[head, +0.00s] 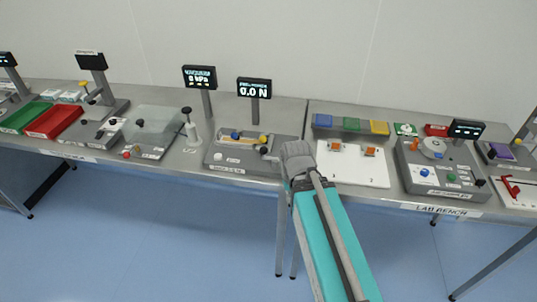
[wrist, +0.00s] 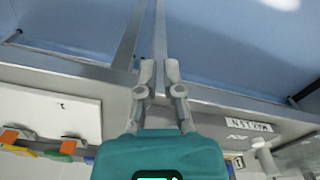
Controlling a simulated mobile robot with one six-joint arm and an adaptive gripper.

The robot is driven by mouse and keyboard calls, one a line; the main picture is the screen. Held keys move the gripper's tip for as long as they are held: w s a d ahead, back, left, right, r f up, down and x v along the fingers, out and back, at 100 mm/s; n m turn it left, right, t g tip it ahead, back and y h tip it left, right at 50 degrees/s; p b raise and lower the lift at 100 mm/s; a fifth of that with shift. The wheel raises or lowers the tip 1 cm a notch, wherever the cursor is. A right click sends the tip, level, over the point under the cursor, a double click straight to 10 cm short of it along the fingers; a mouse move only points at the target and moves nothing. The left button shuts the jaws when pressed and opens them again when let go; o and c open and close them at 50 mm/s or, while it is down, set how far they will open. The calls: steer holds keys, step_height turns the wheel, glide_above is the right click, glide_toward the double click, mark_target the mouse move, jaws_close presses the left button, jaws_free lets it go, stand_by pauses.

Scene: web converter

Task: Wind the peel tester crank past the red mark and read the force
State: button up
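The peel tester (head: 225,167) is a grey box near the bench's front edge, left of my gripper. A blue strip with yellow bits lies on its top, and a white button sits at its front left. Its display (head: 254,88) stands on a post behind and reads 0.0 N. A grey crank-like part (head: 270,156) shows at its right end, partly behind my gripper. I cannot make out a red mark. My gripper (head: 290,160) is just right of the tester. In the wrist view its fingers (wrist: 159,72) are a narrow gap apart, with nothing between them.
A white board (head: 350,180) with orange blocks lies right of my gripper, which also shows in the wrist view (wrist: 60,117). Farther right is a grey unit (head: 440,187) with buttons. A clear-topped unit (head: 155,122) stands left. The blue floor in front is clear.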

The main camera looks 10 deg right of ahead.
steer(key=o, duration=0.4)
steer(key=shift+w+r+p, duration=0.4)
steer(key=shift+r+p, duration=0.05)
steer(key=shift+r, duration=0.05)
steer(key=o, duration=0.4)
steer(key=shift+w+a+r+m+p, duration=0.15)
steer(key=shift+w+r+m+p, duration=0.2)
steer(key=shift+w+r+p, duration=0.2)
steer(key=shift+w+a+r+m+p, duration=0.15)
steer(key=shift+w+r+m+p, duration=0.25)
steer(key=shift+r+p, duration=0.1)
step_height(320, 180, up, 14)
steer(key=m+t+y+p, duration=0.1)
steer(key=m+t+p, duration=0.1)
steer(key=m+p, duration=0.95)
glide_above(264, 148)
steer(key=s+d+p, duration=0.2)
steer(key=n, duration=0.3)
steer(key=shift+w+a, duration=0.15)
steer(key=shift+a, duration=0.05)
steer(key=shift+f, duration=0.15)
steer(key=f+b, duration=0.4)
steer(key=w+a+f+b, duration=0.1)
steer(key=f+b, duration=0.3)
steer(key=b, duration=0.1)
steer(key=w+f+b, duration=0.1)
steer(key=f+b, duration=0.3)
steer(key=f, duration=0.1)
steer(key=shift+a+f, duration=0.1)
steer(key=shift+a, duration=0.25)
